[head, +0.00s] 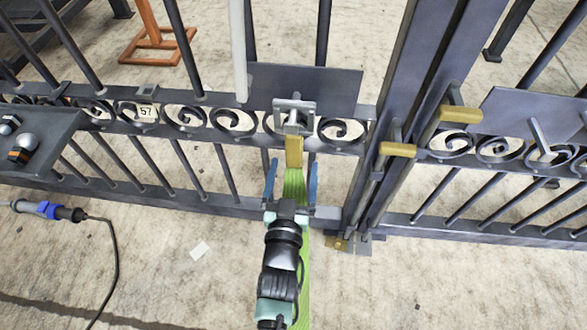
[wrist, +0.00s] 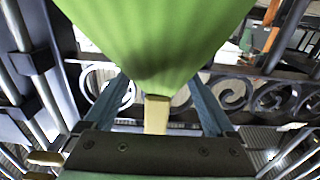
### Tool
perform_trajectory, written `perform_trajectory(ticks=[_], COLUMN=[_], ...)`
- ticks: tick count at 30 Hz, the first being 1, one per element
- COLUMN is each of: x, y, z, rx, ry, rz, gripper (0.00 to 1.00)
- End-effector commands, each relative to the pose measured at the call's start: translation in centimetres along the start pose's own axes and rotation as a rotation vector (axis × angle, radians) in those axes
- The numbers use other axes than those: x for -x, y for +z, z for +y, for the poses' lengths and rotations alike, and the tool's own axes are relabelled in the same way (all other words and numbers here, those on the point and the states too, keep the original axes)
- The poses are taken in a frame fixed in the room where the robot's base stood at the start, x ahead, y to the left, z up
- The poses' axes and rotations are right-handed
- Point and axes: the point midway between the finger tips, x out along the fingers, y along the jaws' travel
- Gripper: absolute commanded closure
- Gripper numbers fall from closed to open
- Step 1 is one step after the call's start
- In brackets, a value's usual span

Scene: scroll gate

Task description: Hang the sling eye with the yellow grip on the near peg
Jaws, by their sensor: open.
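My gripper (head: 294,163) is open in the head view, with a blue finger on each side of a green sling (head: 295,188). The sling's yellow grip (head: 293,148) is just ahead of the fingertips, below a grey square fitting (head: 294,106) on the gate. In the wrist view the green sling (wrist: 160,40) fills the upper middle, and the yellow grip (wrist: 157,114) shows between the open fingers. The fingers look apart from it. The sling eye and near peg cannot be told apart clearly at the fitting; whether the eye is around a peg is unclear.
The gate's scroll rail (head: 235,122) crosses the view. Brass-coloured handles (head: 398,150) stick out by the gate posts at right. A dark plate with a hook (head: 545,142) is farther right. A tray with knobs (head: 35,145) and a cabled tool (head: 48,211) are at left.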

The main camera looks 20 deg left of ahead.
Motion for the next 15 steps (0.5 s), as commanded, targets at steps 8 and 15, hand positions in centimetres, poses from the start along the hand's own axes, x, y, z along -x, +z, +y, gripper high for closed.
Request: perform_trajectory(ticks=[8,15], x=[0.0,0.0], y=[2.0,3.4], z=[0.0,0.0], rx=[0.000,0.001], ry=[0.000,0.000], rz=[0.001,0.001], gripper=[0.10,0.10])
